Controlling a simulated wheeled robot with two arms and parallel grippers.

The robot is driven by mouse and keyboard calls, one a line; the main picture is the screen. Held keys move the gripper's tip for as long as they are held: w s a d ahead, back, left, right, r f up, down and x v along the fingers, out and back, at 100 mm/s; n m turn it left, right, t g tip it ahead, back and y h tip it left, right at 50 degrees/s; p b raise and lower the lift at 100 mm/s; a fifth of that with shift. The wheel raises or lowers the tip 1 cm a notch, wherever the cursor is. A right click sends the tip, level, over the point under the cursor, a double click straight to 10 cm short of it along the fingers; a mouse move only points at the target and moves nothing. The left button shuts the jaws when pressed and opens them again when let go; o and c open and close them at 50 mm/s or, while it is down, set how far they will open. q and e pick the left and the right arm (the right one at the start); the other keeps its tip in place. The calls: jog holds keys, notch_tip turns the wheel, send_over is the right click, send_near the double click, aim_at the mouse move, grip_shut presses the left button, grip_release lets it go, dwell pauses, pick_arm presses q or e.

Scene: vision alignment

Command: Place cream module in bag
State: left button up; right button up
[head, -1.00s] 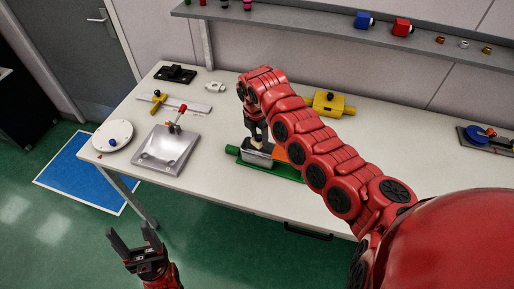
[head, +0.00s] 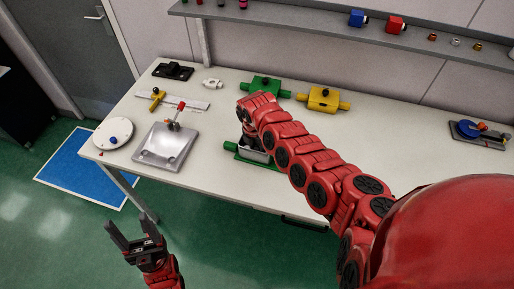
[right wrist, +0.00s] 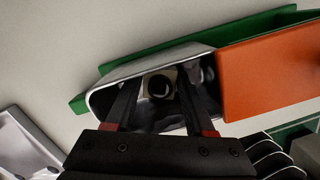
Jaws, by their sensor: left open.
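The cream module (right wrist: 161,86), with a dark round centre, shows in the right wrist view inside the silver-walled opening of the bag (right wrist: 115,86). The bag has an orange side (right wrist: 270,75) and rests on a green holder (right wrist: 150,55) on the table. My right gripper (right wrist: 158,82) reaches down into the bag, a finger on each side of the module. Whether the fingers touch it is too dark to tell. In the head view my right gripper (head: 249,138) is at the bag (head: 256,156), partly hidden by my arm. My left gripper (head: 130,226) is open and empty off the table's front.
A silver plate fixture (head: 168,148), a white disc (head: 113,134) and a black block (head: 172,71) are at the table's left. Green (head: 266,86) and yellow (head: 323,99) fixtures stand behind the bag. A shelf (head: 300,24) hangs above. The table's right middle looks clear.

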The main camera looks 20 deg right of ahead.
jog(key=o, duration=0.3)
jog(key=shift+r, duration=0.1)
notch_tip(320, 180, up, 12)
jog(key=a+b, duration=0.1)
jog(key=b, duration=0.2)
jog(key=shift+s+a+b, duration=0.15)
jog(key=shift+s+b, duration=0.15)
jog(key=shift+s, duration=0.05)
